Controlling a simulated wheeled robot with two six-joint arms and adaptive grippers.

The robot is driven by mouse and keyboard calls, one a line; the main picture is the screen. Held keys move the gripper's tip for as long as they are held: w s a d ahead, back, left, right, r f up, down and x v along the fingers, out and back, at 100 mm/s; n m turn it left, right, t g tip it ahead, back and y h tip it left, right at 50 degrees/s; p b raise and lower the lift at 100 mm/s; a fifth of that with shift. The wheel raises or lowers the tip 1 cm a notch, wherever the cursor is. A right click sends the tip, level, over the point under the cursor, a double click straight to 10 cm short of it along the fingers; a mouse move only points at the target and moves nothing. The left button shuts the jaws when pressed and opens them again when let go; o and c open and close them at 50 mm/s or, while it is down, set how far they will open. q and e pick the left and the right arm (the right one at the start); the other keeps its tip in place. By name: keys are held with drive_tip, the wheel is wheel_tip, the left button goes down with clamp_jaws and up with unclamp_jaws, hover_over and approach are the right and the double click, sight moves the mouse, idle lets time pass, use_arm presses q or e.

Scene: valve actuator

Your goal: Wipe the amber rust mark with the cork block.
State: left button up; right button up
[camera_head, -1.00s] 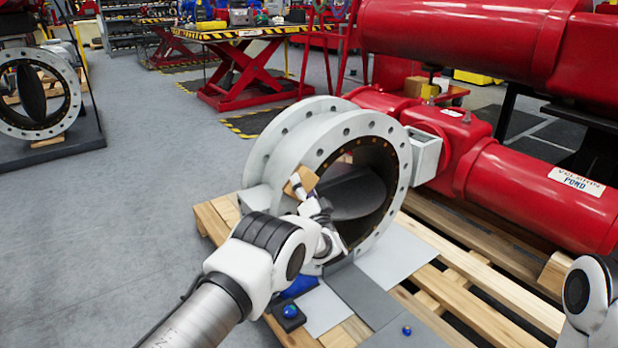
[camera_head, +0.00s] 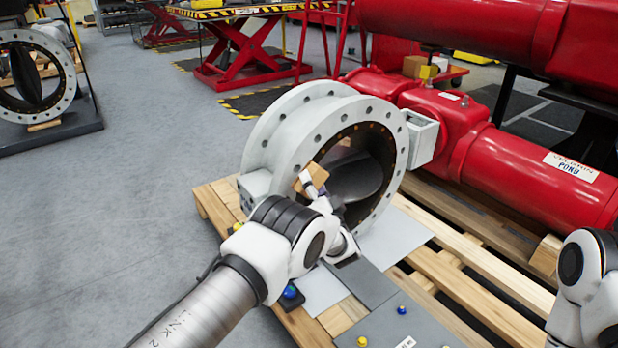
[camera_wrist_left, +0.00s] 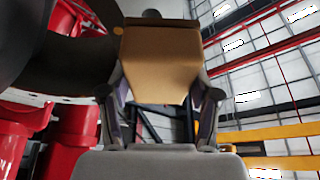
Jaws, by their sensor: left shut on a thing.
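The cork block (camera_head: 312,179) is tan and sits at the front-left rim of the round grey valve flange. It also fills the middle of the left wrist view (camera_wrist_left: 160,62). My left gripper (camera_head: 316,193) is shut on the cork block, with one finger on each side of it in the left wrist view (camera_wrist_left: 160,100). The valve flange (camera_head: 300,140) stands upright, with a dark disc (camera_head: 355,178) inside its bore. I cannot make out the amber rust mark in either view. My right gripper is out of view; only part of the right arm shows at the right edge.
The valve rests on a wooden pallet (camera_head: 470,279) beside a large red actuator (camera_head: 535,178). A grey plate (camera_head: 395,325) with small coloured knobs lies in front. A red lift table (camera_head: 245,65) stands behind.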

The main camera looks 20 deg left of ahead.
use_arm(q)
drive_tip(key=shift+s+d+r+p, duration=0.1)
drive_tip(key=shift+s+d+p, duration=0.5)
drive_tip(key=shift+d, duration=0.3)
drive_tip(key=shift+s+d, duration=0.3)
drive_tip(key=shift+s, duration=0.05)
